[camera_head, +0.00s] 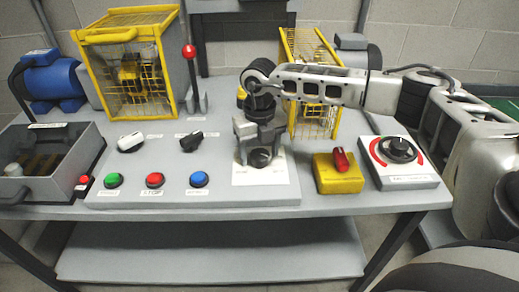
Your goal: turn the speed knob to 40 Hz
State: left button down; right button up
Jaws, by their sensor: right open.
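A black round knob (261,158) sits on a white dial plate (283,180) at the right end of the grey control panel (225,197). It is the likely speed knob, though its scale and pointer are too small or covered to read. My right gripper (259,148) points down over this knob, open, and hides much of it. I cannot tell whether its fingers touch the knob. A second large black knob (400,149) with a red arc sits on a white box at the right. My left gripper is not in view.
Green (113,180), red (155,180) and blue (199,179) buttons line the panel front, below a white selector (130,141) and a black selector (191,141). A yellow box with a red switch (339,172) stands close right of the panel. A red-topped lever (191,75) and yellow cages stand behind.

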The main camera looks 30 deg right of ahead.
jog(key=c, duration=1)
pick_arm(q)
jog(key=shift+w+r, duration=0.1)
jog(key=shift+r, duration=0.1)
